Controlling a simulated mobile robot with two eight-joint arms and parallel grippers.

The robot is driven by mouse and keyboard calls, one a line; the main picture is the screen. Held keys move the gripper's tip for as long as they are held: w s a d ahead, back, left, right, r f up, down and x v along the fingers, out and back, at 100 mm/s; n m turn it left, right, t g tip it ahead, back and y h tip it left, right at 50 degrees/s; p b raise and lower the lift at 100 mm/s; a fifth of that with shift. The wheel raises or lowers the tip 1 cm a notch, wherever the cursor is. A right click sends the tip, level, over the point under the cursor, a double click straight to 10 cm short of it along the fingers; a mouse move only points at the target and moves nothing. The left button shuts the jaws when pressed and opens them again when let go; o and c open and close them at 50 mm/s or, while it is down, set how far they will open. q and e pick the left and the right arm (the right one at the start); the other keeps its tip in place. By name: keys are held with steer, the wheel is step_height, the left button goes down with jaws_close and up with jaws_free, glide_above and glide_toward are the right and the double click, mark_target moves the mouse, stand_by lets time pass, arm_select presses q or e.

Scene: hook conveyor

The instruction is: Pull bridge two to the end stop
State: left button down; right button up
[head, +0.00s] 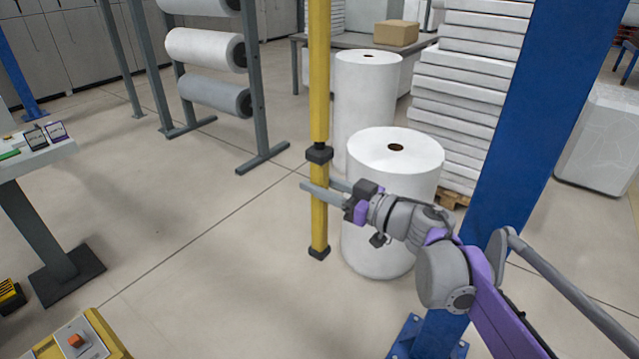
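A yellow vertical bar (319,75) comes down from the top edge of the head view. It has a black collar (319,153), a thinner yellow lower part (319,228) and a black end cap above the floor. My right gripper (322,188) is at this lower part, just below the collar. One finger passes in front of the bar and the other appears behind it. I cannot tell whether they press on it. Bridge two and the end stop cannot be made out in this view. My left gripper is not in view.
A large white roll (395,155) stands close behind my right gripper, with another (366,95) beyond. A blue post (530,120) rises at right. A roll rack (250,80) stands at back left, a table (40,160) at left.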

jaws_close()
stand_by(1.0)
